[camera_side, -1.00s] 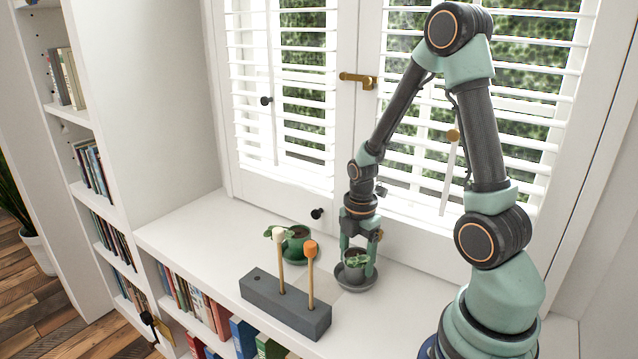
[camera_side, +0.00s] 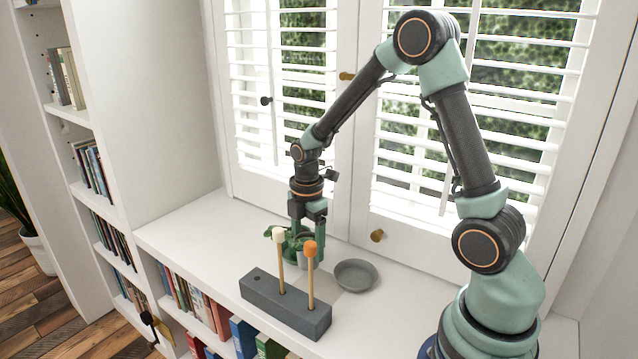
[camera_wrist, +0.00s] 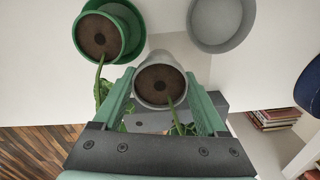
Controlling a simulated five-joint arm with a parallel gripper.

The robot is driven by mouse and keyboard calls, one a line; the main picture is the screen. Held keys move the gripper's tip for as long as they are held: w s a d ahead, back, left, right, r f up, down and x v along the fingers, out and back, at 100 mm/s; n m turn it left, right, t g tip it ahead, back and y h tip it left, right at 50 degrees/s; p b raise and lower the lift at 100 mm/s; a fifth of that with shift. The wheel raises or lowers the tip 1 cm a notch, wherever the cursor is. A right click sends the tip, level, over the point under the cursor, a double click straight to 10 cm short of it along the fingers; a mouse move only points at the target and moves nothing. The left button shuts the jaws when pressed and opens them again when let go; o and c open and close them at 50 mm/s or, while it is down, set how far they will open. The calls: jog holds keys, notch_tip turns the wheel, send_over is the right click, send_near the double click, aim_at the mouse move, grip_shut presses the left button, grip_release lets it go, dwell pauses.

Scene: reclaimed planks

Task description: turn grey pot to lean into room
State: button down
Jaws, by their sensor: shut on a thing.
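The grey pot (camera_wrist: 160,84) with dark soil is between my gripper's fingers in the wrist view. Its stem points to the bottom of that picture, with leaves by the palm. In the side view the grey pot (camera_side: 307,263) is partly hidden behind the two sticks. My gripper (camera_side: 308,232) is shut on it, left of the empty grey saucer (camera_side: 356,275), which also shows in the wrist view (camera_wrist: 222,22). I cannot tell whether the pot touches the sill.
A green pot (camera_wrist: 82,42) with a plant stands close by the grey pot. A grey block (camera_side: 285,305) holds a cream-tipped stick (camera_side: 279,255) and an orange-tipped stick (camera_side: 311,270) in front. Shuttered windows are behind. The sill's left part is clear.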

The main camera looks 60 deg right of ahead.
jog(key=w+a+r, duration=0.3)
jog(key=w, duration=0.3)
jog(key=shift+w+a, duration=0.2)
jog(key=shift+a, duration=0.05)
dwell(0.5)
jog(key=shift+r, duration=0.15)
